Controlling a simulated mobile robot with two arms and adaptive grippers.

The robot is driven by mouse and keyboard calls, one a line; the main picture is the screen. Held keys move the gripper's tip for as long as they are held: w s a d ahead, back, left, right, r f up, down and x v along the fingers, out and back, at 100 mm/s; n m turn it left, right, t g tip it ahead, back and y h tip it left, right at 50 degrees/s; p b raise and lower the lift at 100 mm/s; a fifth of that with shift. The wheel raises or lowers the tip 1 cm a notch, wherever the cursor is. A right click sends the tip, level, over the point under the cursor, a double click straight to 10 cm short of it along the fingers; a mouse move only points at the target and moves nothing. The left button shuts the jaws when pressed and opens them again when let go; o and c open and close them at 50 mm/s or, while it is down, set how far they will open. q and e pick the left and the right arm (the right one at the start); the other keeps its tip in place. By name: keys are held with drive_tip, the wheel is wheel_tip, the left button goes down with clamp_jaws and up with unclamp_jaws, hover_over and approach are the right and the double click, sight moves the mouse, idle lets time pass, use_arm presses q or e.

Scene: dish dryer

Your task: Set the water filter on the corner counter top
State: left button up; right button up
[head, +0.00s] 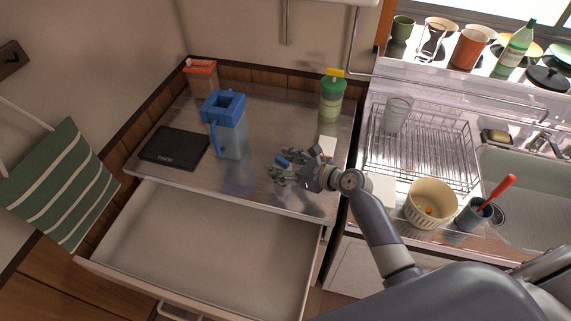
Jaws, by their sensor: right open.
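The water filter (230,138) is a clear pitcher with a blue lid and blue handle. It stands upright on the corner counter top (289,108), a shiny metal surface, right of a black flat scale. My right gripper (279,172) is open over the front right of this counter, to the right of the filter and apart from it. A small blue part shows at its fingers; I cannot tell whether it is a separate thing. My left gripper is not in view.
A black scale (174,147), an orange-lidded container (202,76) and a green bottle (331,97) stand on the counter. An open empty drawer (205,245) juts out below. At right are a wire dish rack (440,150), a colander (431,203) and a sink (525,172).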

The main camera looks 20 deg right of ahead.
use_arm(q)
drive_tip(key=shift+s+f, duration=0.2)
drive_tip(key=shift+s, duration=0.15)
use_arm(e)
drive_tip(key=v, duration=1.2)
drive_tip(key=shift+d, duration=0.1)
